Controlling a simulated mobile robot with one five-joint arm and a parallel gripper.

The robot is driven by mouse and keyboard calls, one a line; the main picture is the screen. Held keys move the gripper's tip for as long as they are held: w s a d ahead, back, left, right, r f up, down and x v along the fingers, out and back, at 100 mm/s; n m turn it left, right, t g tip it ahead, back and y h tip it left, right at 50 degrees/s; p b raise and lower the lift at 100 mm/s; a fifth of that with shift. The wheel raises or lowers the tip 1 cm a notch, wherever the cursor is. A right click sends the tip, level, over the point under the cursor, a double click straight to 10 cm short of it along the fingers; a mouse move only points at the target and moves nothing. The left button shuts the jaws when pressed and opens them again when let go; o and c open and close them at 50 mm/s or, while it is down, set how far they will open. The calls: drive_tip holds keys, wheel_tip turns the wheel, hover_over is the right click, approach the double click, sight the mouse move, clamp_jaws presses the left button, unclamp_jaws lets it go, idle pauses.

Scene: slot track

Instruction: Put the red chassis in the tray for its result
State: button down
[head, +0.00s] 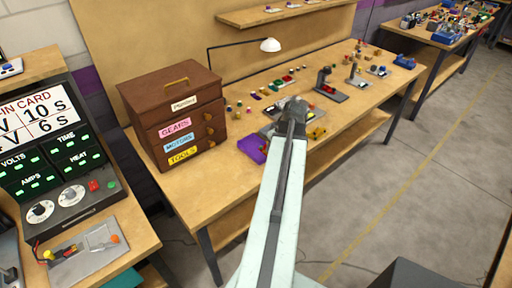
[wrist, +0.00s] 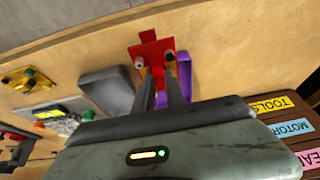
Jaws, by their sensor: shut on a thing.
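The red chassis (wrist: 152,52), a flat red piece with small pegs, shows at the tips of my gripper's fingers (wrist: 160,80) in the wrist view. My gripper is shut on it, above the bench. A purple tray (wrist: 186,75) lies just behind the fingers, partly hidden by them; it also shows in the head view (head: 249,148), left of my arm. A grey tray (wrist: 106,92) lies beside it in the wrist view and looks empty. In the head view, my gripper (head: 294,106) is over the bench, and I cannot make out the chassis there.
A yellow piece with pegs (wrist: 24,79) lies on the bench (head: 188,190). A wooden drawer box (head: 172,118) stands at its left end. A lamp (head: 270,45) and several small parts stand behind. A meter panel (head: 60,150) is at the far left.

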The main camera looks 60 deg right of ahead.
approach(253, 148)
drive_tip(key=shift+w+d+f+b, duration=0.35)
drive_tip(key=shift+w+d+f, duration=0.05)
drive_tip(key=shift+w+f, duration=0.45)
drive_tip(key=f+b, duration=0.4)
drive_tip(key=shift+w, duration=0.3)
drive_tip(key=shift+r, duration=0.25)
drive_tip(key=shift+f, duration=0.15)
drive_tip(key=c, duration=1.4)
unclamp_jaws()
